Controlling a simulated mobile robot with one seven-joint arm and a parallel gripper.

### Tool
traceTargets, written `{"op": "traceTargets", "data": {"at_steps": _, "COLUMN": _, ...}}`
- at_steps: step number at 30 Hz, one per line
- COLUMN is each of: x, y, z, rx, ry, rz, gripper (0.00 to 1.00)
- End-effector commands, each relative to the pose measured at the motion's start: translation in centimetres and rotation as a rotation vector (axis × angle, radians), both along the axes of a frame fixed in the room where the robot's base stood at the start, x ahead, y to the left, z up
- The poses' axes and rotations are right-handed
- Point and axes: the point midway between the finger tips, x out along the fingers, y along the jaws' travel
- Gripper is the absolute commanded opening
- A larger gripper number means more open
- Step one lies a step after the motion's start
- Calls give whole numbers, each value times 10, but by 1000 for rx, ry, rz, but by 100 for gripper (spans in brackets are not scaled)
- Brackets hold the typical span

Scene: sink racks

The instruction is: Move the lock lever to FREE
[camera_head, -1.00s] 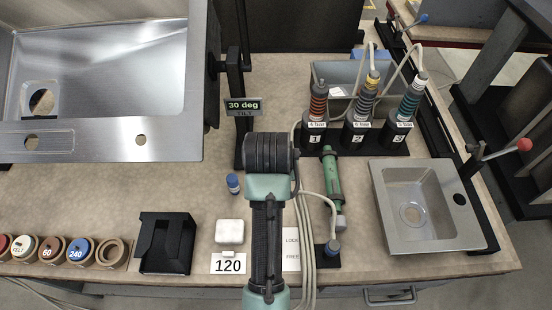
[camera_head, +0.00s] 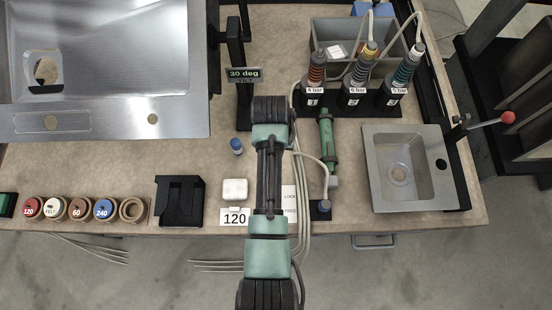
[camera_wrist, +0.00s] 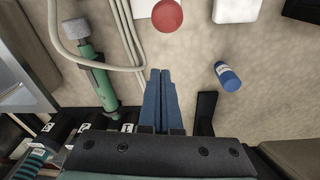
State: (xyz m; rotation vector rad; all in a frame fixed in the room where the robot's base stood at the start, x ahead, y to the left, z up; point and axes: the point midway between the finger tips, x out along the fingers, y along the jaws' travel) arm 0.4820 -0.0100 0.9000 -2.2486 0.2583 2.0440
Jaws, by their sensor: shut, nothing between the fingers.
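A card reading LOCK and FREE (camera_head: 289,203) lies on the bench just right of my arm in the head view. A red ball knob (camera_wrist: 167,15), perhaps that of the lock lever, shows at the top edge of the wrist view. Its shaft cannot be made out, and my arm hides this spot in the head view. My gripper (camera_wrist: 162,71) is shut and empty. Its blue fingertips point towards the knob, with a gap between them in the picture. The head view does not show the fingertips.
A green cylindrical tool (camera_head: 327,140) and loose hoses (camera_wrist: 75,50) lie beside my arm. A blue bottle (camera_wrist: 228,76) and white block (camera_head: 235,190) are on its other side. Another red-knobbed lever (camera_head: 508,117) stands by the small sink (camera_head: 408,170) at right.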

Motion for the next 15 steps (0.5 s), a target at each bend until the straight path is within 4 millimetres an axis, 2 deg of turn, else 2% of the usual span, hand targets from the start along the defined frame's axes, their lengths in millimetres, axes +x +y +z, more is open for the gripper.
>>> {"op": "traceTargets", "data": {"at_steps": 5, "x": 2, "y": -2, "z": -32, "rx": 0, "ry": 2, "rz": 0, "gripper": 0}}
{"op": "traceTargets", "data": {"at_steps": 7, "x": -10, "y": 1, "z": -22, "rx": -1, "ry": 1, "rz": 2, "gripper": 0}}
{"op": "traceTargets", "data": {"at_steps": 15, "x": -33, "y": 5, "z": -19, "rx": -1, "ry": -1, "rz": 1, "gripper": 0}}
